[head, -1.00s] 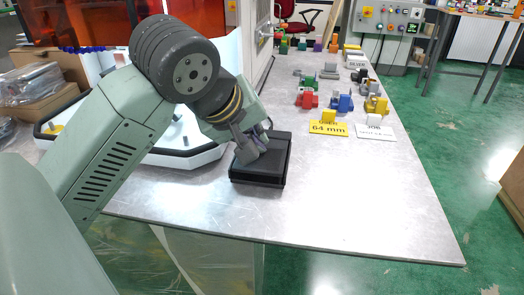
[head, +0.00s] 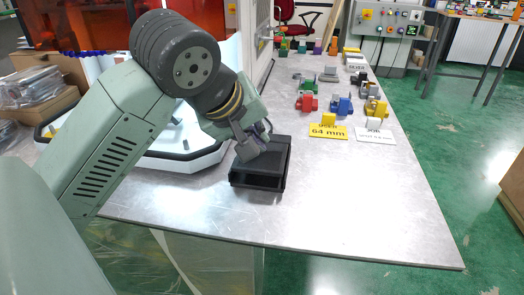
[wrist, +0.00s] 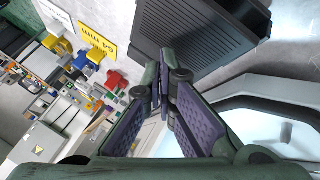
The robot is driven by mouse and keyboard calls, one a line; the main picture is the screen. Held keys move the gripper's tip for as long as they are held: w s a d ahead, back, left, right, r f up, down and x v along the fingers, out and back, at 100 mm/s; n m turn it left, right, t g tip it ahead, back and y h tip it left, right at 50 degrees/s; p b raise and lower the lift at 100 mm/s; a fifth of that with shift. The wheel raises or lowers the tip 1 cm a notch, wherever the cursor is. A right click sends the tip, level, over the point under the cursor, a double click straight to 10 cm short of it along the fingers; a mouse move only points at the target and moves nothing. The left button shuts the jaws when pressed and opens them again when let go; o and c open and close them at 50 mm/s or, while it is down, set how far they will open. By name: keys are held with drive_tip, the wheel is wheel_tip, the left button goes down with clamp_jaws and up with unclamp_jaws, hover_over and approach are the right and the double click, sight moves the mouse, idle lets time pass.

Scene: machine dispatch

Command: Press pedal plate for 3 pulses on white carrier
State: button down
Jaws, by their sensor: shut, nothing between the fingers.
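The pedal is a black box-like unit (head: 270,178) with a ribbed top plate, standing on the metal table in front of my arm. Its ribbed plate (wrist: 205,38) fills the upper middle of the wrist view. My gripper (head: 258,152) is shut and empty, pointing down over the far part of the plate. In the wrist view the fingertips (wrist: 166,68) meet beside the plate's edge; I cannot tell whether they touch it. A white tray (head: 180,160) with a dark rim lies left of the pedal, partly hidden by my arm; I cannot tell whether it is the white carrier.
A yellow "64 mm" card (head: 328,131) and a white card (head: 374,136) lie right of the pedal. Red (head: 307,103), blue (head: 341,105) and yellow (head: 375,108) parts stand behind them. The table's front right is clear.

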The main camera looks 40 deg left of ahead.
drive_tip(key=shift+r, duration=0.3)
drive_tip(key=shift+w+a+r+p, duration=0.15)
drive_tip(key=shift+r+p, duration=0.6)
drive_tip(key=shift+r, duration=0.5)
drive_tip(key=shift+w+r+p, duration=0.1)
drive_tip(key=shift+r+p, duration=0.6)
drive_tip(key=shift+r, duration=0.55)
